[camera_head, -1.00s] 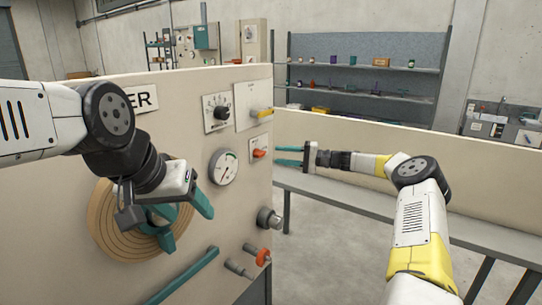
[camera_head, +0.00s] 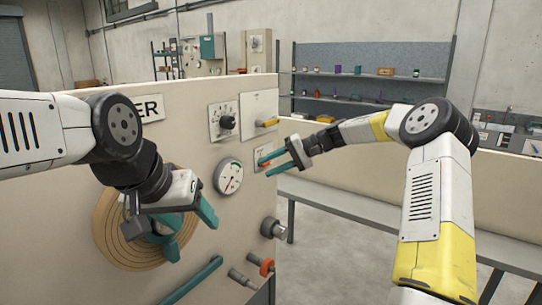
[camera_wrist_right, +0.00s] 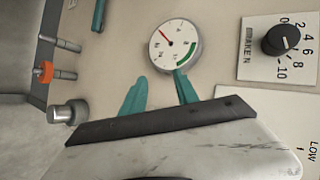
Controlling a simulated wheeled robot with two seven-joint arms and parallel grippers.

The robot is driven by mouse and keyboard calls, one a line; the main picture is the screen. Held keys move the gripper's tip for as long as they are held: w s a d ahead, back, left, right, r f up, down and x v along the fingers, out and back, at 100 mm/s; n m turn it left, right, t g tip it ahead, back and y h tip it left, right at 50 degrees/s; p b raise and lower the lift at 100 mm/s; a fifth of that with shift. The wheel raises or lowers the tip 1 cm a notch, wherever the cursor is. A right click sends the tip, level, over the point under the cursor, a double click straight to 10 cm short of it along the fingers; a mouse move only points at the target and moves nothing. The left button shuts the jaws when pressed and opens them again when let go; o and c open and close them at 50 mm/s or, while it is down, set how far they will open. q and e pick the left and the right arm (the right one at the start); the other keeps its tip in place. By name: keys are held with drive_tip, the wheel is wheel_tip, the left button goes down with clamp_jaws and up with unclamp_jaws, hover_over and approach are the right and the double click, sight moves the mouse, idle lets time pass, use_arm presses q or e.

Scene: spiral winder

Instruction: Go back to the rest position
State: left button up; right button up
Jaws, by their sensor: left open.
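My left gripper (camera_head: 190,232) is open in front of the tan spiral disc (camera_head: 108,228) on the beige machine panel. Its teal fingers cover part of the disc, and I cannot tell whether they touch it. My right gripper (camera_head: 266,165) is open and empty, its two teal fingers apart and pointing left near the panel's right edge. It overlaps the small orange switch in the head view. In the right wrist view its fingers (camera_wrist_right: 160,82) lie below the round gauge (camera_wrist_right: 174,43), with nothing between them.
A grey bench (camera_head: 340,205) and low wall stand to the right. Shelves stand behind; grey floor is open between.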

drive_tip(key=s+d+r+t+h, duration=0.1)
drive_tip(key=s+d+t+h, duration=0.1)
drive_tip(key=s, duration=1)
drive_tip(key=s+d+r+t+h, duration=0.1)
drive_tip(key=s+d+h, duration=0.4)
drive_tip(key=s, duration=0.8)
drive_tip(key=s+d+r+t+h, duration=0.2)
drive_tip(key=s+d, duration=0.4)
drive_tip(key=s, duration=0.6)
drive_tip(key=shift+s+d+r+t+h, duration=0.15)
drive_tip(key=shift+d+r+t+h, duration=0.2)
drive_tip(key=shift+r+h, duration=0.3)
